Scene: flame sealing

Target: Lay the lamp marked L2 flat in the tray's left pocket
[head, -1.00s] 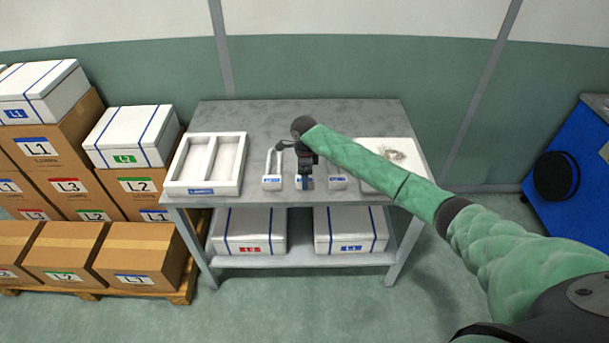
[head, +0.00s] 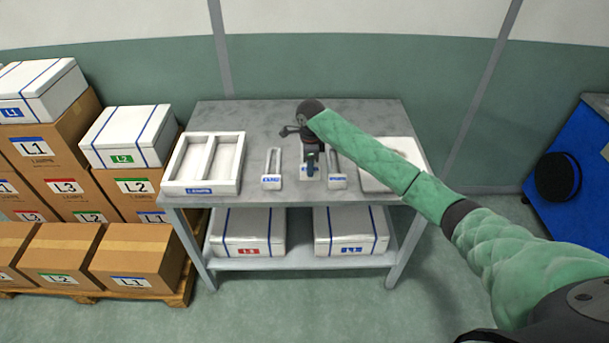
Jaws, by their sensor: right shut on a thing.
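The white tray (head: 236,180) stands at the table's left, with two long pockets side by side. Both pockets look empty. My right gripper (head: 311,164) is over the front middle of the table, to the right of the tray, pointing down. It is shut on a small white piece with a blue mark (head: 309,173), mostly hidden by the gripper. I cannot read an L2 mark on it or tell its full shape. My left gripper is out of view.
A shallow white tray (head: 372,184) with a dark smudge lies at the table's right, partly behind my right arm. The grey table (head: 260,115) is clear along the back. White boxes (head: 248,225) sit on the shelf below. Stacked cartons (head: 137,255) stand at the left.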

